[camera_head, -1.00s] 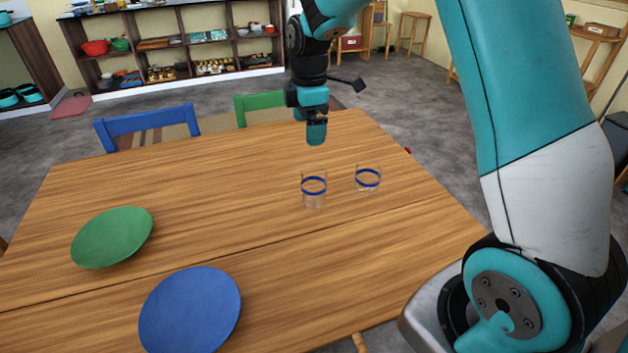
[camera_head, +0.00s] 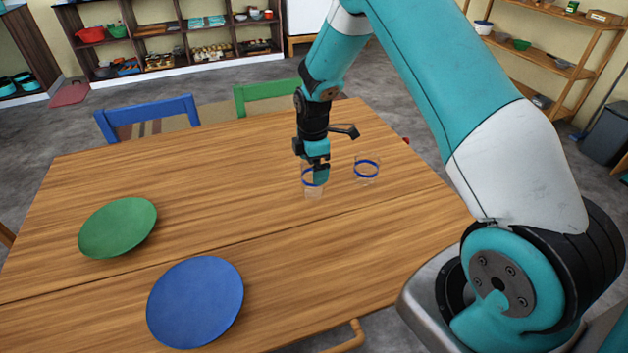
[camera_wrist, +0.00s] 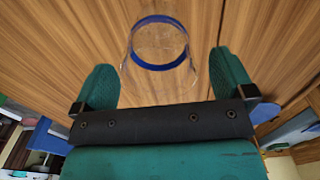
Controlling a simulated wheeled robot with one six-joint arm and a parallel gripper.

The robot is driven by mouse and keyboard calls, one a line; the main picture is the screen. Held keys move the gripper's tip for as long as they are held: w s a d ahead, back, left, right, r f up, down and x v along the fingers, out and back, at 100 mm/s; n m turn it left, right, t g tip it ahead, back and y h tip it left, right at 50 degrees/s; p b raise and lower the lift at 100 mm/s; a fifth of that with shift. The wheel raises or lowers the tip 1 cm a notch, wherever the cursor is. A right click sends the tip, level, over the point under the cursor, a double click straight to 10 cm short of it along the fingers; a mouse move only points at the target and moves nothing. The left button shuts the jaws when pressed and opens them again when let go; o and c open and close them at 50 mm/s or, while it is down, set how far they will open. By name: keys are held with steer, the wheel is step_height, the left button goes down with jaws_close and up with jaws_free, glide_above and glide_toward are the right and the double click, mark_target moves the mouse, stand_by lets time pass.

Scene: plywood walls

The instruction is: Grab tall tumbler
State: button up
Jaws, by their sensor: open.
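The tall tumbler (camera_head: 313,190) is clear glass with a blue band near its rim and stands upright on the wooden table. In the wrist view the tumbler (camera_wrist: 158,60) shows between the two teal fingers, with clear space on both sides. My gripper (camera_head: 318,172) points down at the tumbler and partly covers its rim in the head view. The gripper (camera_wrist: 162,85) is open and holds nothing. A second clear glass (camera_head: 367,170) with a blue band, which looks shorter, stands a little to the right.
A green plate (camera_head: 118,228) and a blue plate (camera_head: 195,302) lie on the left and front of the table (camera_head: 270,240). A blue chair (camera_head: 150,118) and a green chair (camera_head: 265,92) stand at the far edge. The table's middle is clear.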

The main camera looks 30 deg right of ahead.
mark_target(311, 193)
step_height(311, 193, down, 3)
steer(key=shift+d+f, duration=0.1)
steer(key=c, duration=1)
